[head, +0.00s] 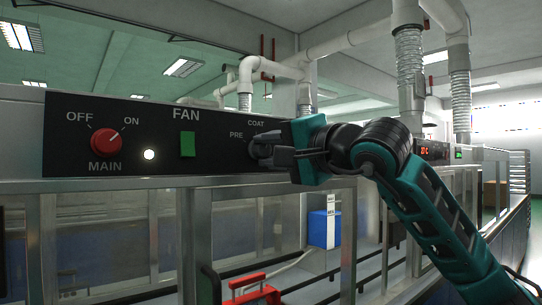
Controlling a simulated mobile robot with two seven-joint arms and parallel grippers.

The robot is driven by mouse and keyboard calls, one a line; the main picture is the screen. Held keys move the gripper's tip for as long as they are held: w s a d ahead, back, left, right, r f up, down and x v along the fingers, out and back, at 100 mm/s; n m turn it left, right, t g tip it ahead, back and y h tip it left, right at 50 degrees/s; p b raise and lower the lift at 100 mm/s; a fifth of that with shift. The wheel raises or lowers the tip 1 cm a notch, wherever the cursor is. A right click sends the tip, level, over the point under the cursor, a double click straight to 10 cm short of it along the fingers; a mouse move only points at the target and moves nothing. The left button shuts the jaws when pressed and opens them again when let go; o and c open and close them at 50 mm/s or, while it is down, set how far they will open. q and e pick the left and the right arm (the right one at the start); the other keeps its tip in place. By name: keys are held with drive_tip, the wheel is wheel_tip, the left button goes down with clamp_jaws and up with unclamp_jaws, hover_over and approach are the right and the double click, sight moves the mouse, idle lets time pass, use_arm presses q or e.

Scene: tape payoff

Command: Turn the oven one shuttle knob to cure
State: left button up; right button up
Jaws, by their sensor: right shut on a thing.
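A black control panel (215,122) runs across the machine front. The shuttle knob (259,148) is a dark knob near the panel's right part, mostly hidden by my right gripper. The labels PRE, left of it, and COAT, above it, show; any label on its right is covered. The knob's pointing direction cannot be made out. My right gripper (268,149) comes in from the right and is shut on the knob. My left gripper is not in view.
A red MAIN knob (105,142) with OFF and ON marks, a lit white lamp (149,155) and a green FAN button (187,144) sit left on the panel. A blue box (323,229) is behind the frame posts below. A red handle (250,290) is at the bottom.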

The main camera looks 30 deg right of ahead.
drive_tip(key=m+b, duration=0.1)
drive_tip(key=m, duration=0.2)
drive_tip(key=shift+f+m, duration=0.1)
drive_tip(key=shift+m, duration=0.3)
drive_tip(key=m+b, duration=0.1)
drive_tip(key=m, duration=0.2)
drive_tip(key=shift+h, duration=0.3)
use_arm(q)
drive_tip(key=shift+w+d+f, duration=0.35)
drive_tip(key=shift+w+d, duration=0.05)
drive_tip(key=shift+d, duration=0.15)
use_arm(e)
drive_tip(key=shift+m, duration=0.6)
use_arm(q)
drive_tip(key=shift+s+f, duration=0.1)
use_arm(e)
drive_tip(key=o, duration=1.1)
drive_tip(key=shift+c, duration=0.2)
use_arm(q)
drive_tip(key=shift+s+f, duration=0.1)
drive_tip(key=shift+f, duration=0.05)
